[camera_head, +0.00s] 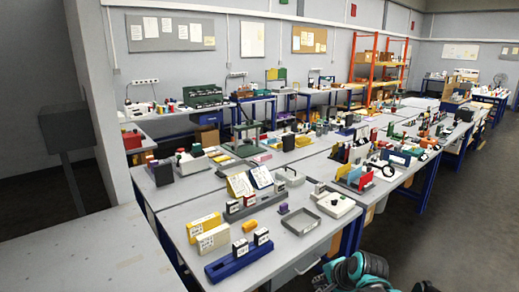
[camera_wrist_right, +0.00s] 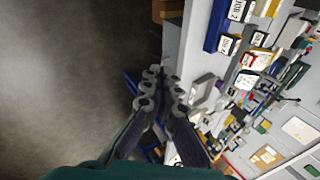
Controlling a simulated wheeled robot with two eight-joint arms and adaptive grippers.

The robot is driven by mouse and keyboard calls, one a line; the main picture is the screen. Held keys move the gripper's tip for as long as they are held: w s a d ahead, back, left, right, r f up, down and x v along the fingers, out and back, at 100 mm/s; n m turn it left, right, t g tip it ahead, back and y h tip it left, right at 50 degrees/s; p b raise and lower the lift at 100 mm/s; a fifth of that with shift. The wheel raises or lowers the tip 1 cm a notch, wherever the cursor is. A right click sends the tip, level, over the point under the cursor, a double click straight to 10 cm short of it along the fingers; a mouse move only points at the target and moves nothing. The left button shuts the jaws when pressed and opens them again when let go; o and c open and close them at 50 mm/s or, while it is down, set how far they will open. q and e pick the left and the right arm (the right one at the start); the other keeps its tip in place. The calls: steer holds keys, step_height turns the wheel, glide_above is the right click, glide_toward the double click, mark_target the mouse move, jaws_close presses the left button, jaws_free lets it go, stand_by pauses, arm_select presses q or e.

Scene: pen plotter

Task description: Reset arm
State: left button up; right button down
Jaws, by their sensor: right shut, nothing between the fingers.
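The task names no object apart from my arm. My right arm (camera_head: 358,271) shows at the bottom edge of the head view, teal and dark, in front of the near table's right corner. In the right wrist view my right gripper (camera_wrist_right: 162,80) has its dark fingers with grey joints close together, shut with nothing between them. It is over the floor beside the table edge, apart from the items on the table. My left gripper is not in view.
The near table holds a blue rack (camera_head: 238,260) with black and white blocks, yellow boxes (camera_head: 203,225), a grey tray (camera_head: 300,222) and a white device (camera_head: 335,203). More crowded tables stand behind. A bare light surface (camera_head: 90,258) is at left. The floor (camera_head: 455,220) at right is clear.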

steer(key=s+n+h, duration=0.2)
steer(key=s+n, duration=1.1)
steer(key=s, duration=0.7)
steer(key=shift+s+d+f+h, duration=0.15)
steer(key=shift+s+f+h, duration=0.15)
steer(key=shift+s+f, duration=0.15)
